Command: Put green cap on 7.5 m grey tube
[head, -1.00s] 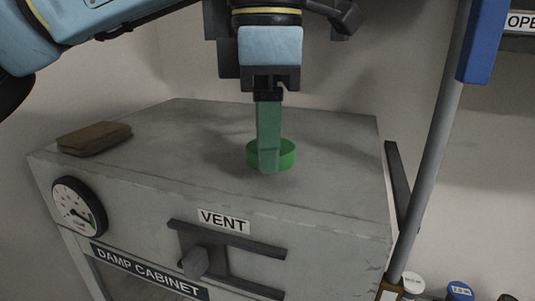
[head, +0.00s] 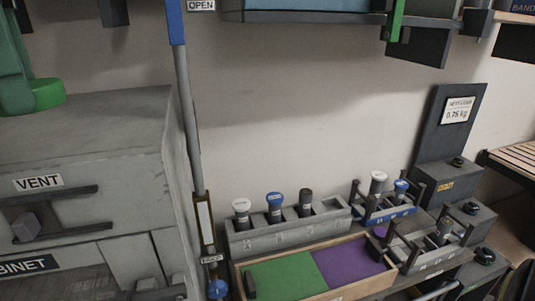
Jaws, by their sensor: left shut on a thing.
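My left gripper (head: 14,70) is at the left edge of the head view, partly cut off, its green fingers pointing down above the cabinet top. It is shut on the bright green cap (head: 47,95), which shows beside the fingertips, at or just above the cabinet surface. A dark grey tube (head: 306,204) stands in the back rack (head: 290,236) beside a white-capped tube (head: 241,212) and a blue-capped tube (head: 274,208). Another grey tube (head: 442,233) stands in the right front rack (head: 425,262). The tubes' length marks are too small to read. My right gripper is not in view.
The damp cabinet (head: 90,140) fills the left. A grey pole with a blue top (head: 185,110) stands between it and the racks. A wooden tray (head: 345,287) with green and purple halves lies in front. Another rack (head: 385,214) holds white- and blue-capped tubes. Shelving overhangs at the top.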

